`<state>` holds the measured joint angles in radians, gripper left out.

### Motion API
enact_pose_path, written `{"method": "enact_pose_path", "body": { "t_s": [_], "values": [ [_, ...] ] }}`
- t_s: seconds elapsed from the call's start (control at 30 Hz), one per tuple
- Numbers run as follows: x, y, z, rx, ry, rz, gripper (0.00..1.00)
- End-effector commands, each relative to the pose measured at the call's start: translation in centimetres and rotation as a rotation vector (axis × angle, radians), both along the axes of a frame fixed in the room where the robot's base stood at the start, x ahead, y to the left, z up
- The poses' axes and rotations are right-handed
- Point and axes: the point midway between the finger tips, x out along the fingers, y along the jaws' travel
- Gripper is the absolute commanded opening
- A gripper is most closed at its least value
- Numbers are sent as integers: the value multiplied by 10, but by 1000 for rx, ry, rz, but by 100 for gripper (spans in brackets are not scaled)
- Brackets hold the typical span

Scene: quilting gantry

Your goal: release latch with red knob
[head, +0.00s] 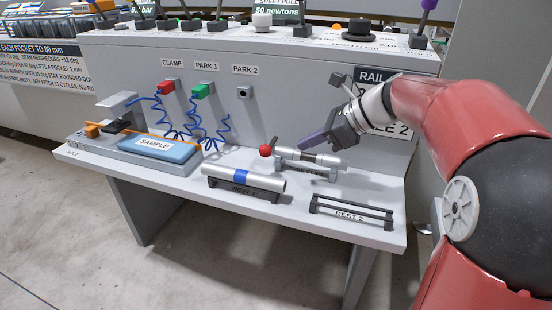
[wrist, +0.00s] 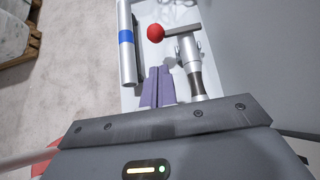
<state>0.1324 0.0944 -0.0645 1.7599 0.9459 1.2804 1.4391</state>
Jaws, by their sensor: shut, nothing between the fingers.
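The red knob (head: 265,150) sits at the left end of the latch, beside a silver cylinder (head: 325,160) lying in a cradle on the bench. In the wrist view the red knob (wrist: 156,33) tips a grey lever bar (wrist: 183,31) that runs right, across the far end of the silver cylinder (wrist: 190,55). My gripper (head: 304,146) is above the cylinder, its purple fingers shut and empty, pointing down-left. In the wrist view my gripper (wrist: 159,70) lies left of the cylinder and short of the knob, apart from it in the picture.
A silver tube with a blue band (head: 243,178) lies on a front rest. The rest marked REST 2 (head: 350,214) is empty. A blue SAMPLE block (head: 160,147) is at left. Red (head: 167,88) and green (head: 202,91) plugs with coiled blue hoses hang from the back panel.

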Motion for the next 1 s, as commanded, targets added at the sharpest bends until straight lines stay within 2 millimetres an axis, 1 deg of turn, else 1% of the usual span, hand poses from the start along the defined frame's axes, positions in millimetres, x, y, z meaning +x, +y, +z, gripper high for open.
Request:
{"method": "enact_pose_path", "body": {
  "t_s": [0.17,0.27,0.5,0.7,0.83,1.0],
  "values": [
    [0,1,-1,-1,-1,2,0],
    [2,7,-7,-1,0,4,0],
    [12,38,-34,-3,2,6,0],
    [21,62,-54,-2,0,4,0],
    [24,70,-61,-2,-1,3,0],
    [26,74,-63,-4,-2,3,0]
  ]
}}
